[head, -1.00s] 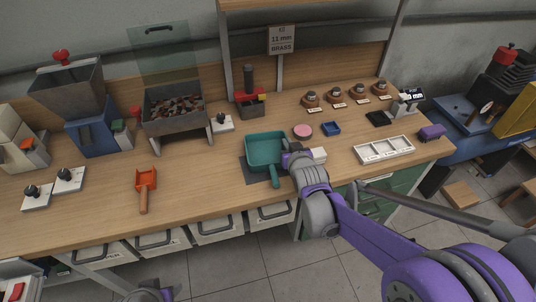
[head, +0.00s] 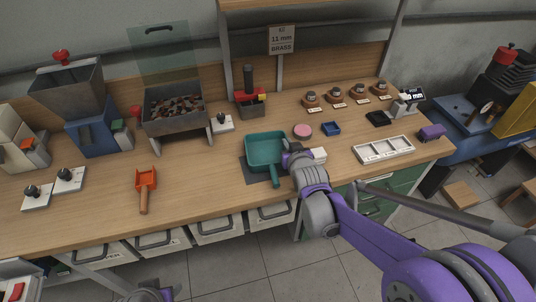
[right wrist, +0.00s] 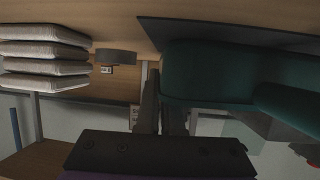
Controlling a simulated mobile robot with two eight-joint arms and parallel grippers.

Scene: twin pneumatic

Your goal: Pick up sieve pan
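The teal sieve pan (head: 264,148), a square pan with a handle towards the front edge, sits on a dark mat (head: 250,171) at the middle of the workbench. My right gripper (head: 287,149) is at the pan's right edge. In the right wrist view, the gripper's dark fingers (right wrist: 161,112) are close together, with the pan's wall (right wrist: 205,72) between them; one fingertip is hidden behind the wall. The gripper looks shut on that wall. Only a bit of my left arm shows at the bottom of the head view; its gripper is out of view.

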